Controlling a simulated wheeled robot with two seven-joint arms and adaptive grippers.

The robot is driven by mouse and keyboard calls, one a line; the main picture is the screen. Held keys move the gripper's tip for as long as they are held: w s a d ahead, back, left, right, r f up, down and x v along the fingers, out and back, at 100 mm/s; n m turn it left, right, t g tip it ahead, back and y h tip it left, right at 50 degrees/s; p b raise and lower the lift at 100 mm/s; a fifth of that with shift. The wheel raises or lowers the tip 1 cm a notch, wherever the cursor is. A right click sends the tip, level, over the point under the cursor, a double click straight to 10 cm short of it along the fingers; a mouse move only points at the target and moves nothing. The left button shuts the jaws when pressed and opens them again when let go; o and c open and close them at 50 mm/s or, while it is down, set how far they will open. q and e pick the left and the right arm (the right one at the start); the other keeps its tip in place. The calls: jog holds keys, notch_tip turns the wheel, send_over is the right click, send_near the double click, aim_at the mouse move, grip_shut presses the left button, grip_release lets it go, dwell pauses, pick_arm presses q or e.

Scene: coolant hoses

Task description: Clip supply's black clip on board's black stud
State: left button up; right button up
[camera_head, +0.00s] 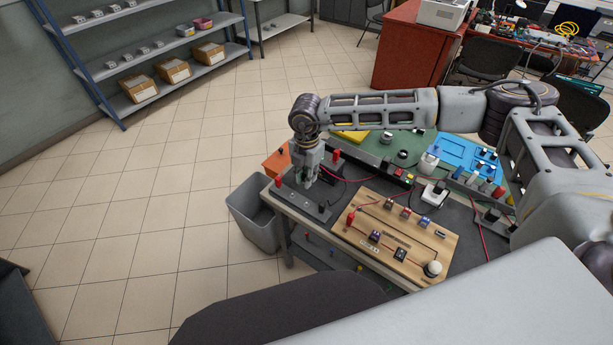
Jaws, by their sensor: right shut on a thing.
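The wooden board (385,262) lies on the grey bench and carries several small coloured blocks, a dark wire line and a white knob. A red post or clip (351,215) stands at its left end. A small black part (400,255) sits near its front edge; I cannot tell whether it is the black stud. My right gripper (308,184) points down over a grey strip (290,197) left of the board. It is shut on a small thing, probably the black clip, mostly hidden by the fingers. My left gripper is out of view.
A red post (335,155) stands behind my right gripper, and red leads run across the bench. A green board (370,150), blue tray (462,152) and white device (433,193) are farther back and right. A grey bin (252,215) stands left of the bench.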

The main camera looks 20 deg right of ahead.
jog(key=shift+r, duration=0.65)
jog(key=shift+d, duration=0.15)
